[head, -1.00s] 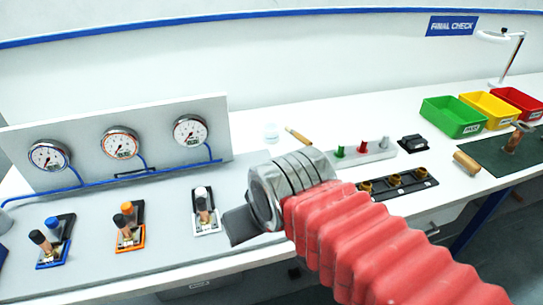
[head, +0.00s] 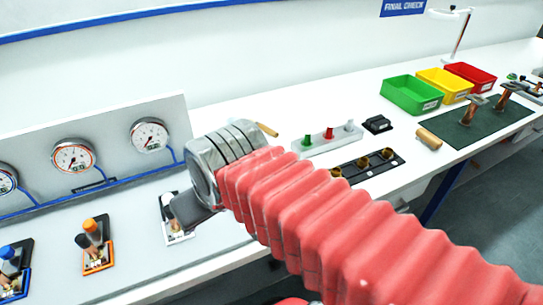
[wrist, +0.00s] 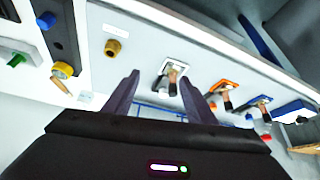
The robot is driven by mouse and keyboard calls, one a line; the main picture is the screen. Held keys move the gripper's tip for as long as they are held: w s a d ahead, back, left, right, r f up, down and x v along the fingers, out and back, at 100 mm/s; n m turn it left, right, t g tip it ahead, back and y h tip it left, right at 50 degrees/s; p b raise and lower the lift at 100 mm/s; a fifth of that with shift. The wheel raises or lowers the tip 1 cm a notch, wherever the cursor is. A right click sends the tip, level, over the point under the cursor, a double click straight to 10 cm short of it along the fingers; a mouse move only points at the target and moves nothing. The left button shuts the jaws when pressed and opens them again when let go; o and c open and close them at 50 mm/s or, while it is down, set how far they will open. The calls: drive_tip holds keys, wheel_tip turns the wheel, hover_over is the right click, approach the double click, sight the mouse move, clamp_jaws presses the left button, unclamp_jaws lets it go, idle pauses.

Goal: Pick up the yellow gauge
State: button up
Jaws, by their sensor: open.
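A small round yellow-rimmed piece (wrist: 62,70), which looks like the yellow gauge, lies on the bench at the left of the wrist view. A thin wooden-handled tool is close beside it. I cannot make out this yellow piece in the head view, where my arm covers part of the bench. My gripper (wrist: 158,80) is open and empty in the wrist view, with the yellow piece to the left of its fingers. In the head view my gripper (head: 188,210) is dark, partly in front of the white-framed holder.
The white-framed holder (wrist: 172,68) shows beyond the fingertips, with the orange holder (wrist: 224,88) to its right. A brass fitting (wrist: 113,47) stands left of the fingers. The dial panel (head: 110,120) stands at the back left. Green, yellow and red bins (head: 412,95) stand right.

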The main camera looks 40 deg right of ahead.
drive_tip(key=o, duration=0.3)
drive_tip(key=shift+m+h, duration=0.4)
drive_tip(key=shift+m, duration=0.3)
drive_tip(key=w+d, duration=0.1)
drive_tip(key=w+d+r, duration=0.1)
drive_tip(key=w+d, duration=0.2)
drive_tip(key=d, duration=0.1)
drive_tip(key=shift+w+d+r, duration=0.15)
drive_tip(key=shift+w+r, duration=0.05)
drive_tip(key=shift+r, duration=0.1)
drive_tip(key=w+d+m, duration=0.1)
drive_tip(key=w+d, duration=0.1)
drive_tip(key=d, duration=0.5)
drive_tip(key=w+d+m+g, duration=0.1)
drive_tip(key=d, duration=0.6)
drive_tip(key=w+d+m+h, duration=0.1)
drive_tip(key=w+d, duration=0.1)
drive_tip(key=d, duration=0.6)
drive_tip(key=shift+w+m+g, duration=0.3)
drive_tip(key=shift+m+g, duration=0.1)
drive_tip(key=shift+x, duration=4.35)
drive_tip(key=shift+w, duration=0.1)
drive_tip(key=shift+x, duration=2.6)
